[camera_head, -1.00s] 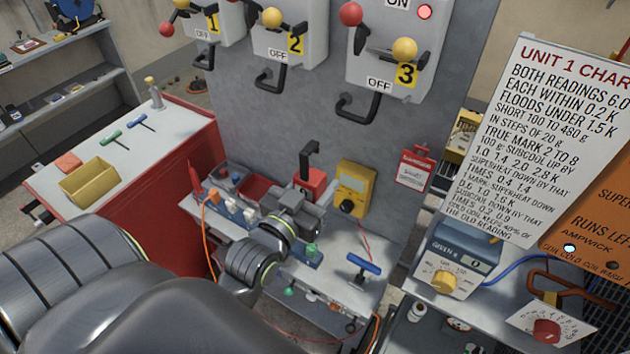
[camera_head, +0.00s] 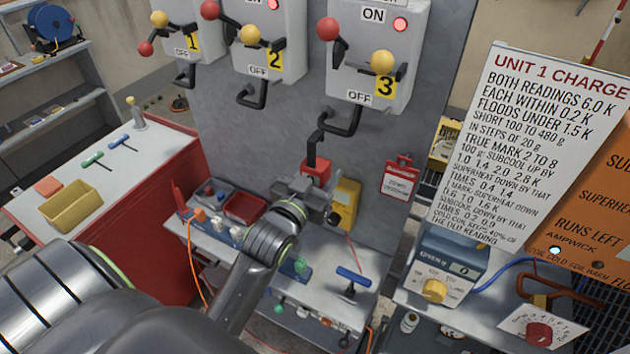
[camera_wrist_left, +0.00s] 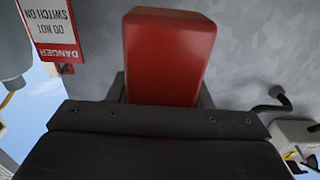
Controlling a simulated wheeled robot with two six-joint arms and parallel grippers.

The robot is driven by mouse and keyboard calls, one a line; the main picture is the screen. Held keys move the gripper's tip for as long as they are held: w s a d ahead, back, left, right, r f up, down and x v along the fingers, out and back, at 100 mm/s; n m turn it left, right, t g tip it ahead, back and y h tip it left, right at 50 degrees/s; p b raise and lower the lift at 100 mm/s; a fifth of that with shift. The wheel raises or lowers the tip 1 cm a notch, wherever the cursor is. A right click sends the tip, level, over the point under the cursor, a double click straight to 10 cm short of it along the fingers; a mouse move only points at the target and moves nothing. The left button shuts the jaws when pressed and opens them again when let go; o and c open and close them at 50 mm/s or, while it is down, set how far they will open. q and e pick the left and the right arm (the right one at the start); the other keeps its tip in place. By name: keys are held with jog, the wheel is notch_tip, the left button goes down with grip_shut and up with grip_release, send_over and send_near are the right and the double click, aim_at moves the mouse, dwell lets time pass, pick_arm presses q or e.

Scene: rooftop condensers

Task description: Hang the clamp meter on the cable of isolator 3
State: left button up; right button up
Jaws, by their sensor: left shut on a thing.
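My left gripper (camera_head: 314,186) is shut on the clamp meter (camera_head: 316,170), a red body with a black hook-shaped jaw at its top. In the left wrist view the red clamp meter (camera_wrist_left: 168,55) fills the space between the fingers. Isolator 3 (camera_head: 368,75) is a grey box on the panel with a red lamp lit. Its black cable (camera_head: 345,128) loops below the box. The clamp meter's jaw is upright just below the cable's left end and overlaps it in the head view; I cannot tell whether they touch. My right gripper is not in view.
Isolators 1 (camera_head: 188,38) and 2 (camera_head: 262,50) have similar cables to the left. A yellow meter (camera_head: 347,195) stands partly hidden behind my gripper. A red danger tag (camera_head: 399,178) hangs on the panel. A blue-handled tool (camera_head: 352,276) is on the bench below.

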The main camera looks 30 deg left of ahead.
aim_at(343, 150)
pick_arm(q)
jog(key=shift+w+a+b, duration=0.2)
jog(key=shift+w+b, duration=1.2)
jog(key=shift+w, duration=2.35)
jog(key=shift+w+f+b, duration=0.1)
jog(key=shift+f+b, duration=0.25)
jog(key=shift+f, duration=0.4)
jog(key=o, duration=1.3)
jog(key=shift+f, duration=0.1)
jog(key=shift+s+d+b, duration=0.15)
jog(key=shift+s+b, duration=0.15)
jog(key=shift+s, duration=2.6)
jog(key=shift+s+d+b, duration=0.2)
jog(key=shift+s+b, duration=0.15)
jog(key=shift+s, duration=2.6)
jog(key=shift+s+d+b, duration=0.15)
jog(key=shift+s+b, duration=0.15)
jog(key=shift+s, duration=2.6)
